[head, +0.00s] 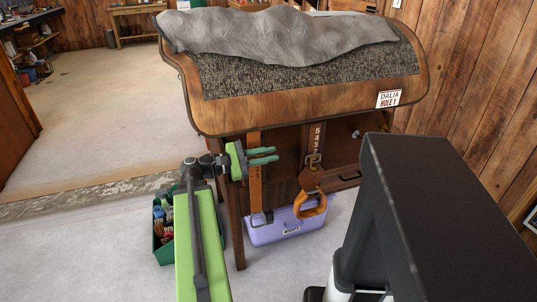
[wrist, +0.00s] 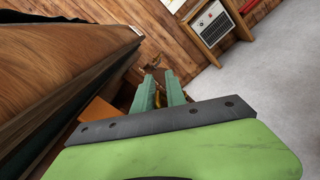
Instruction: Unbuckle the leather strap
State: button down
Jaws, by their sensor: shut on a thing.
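A brown leather strap (head: 256,185) hangs down the front of the wooden rack on the left.
The wooden rack (head: 300,107) carries a grey cover (head: 280,38) and a sign reading "DALIA HOLE 1" (head: 389,99). A purple box (head: 284,230) stands below the strap. A green bin (head: 164,247) with tools stands left. Open floor lies at the left.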

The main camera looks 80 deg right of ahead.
jog(key=shift+w+d+r, duration=0.15)
jog(key=shift+w+d, duration=0.05)
jog(key=shift+d, duration=0.1)
jog(key=c, duration=1.6)
grip_release()
jog(key=shift+o, duration=0.2)
jog(key=shift+a, duration=0.1)
jog(key=v, duration=1.7)
jog(key=shift+w+a, duration=0.1)
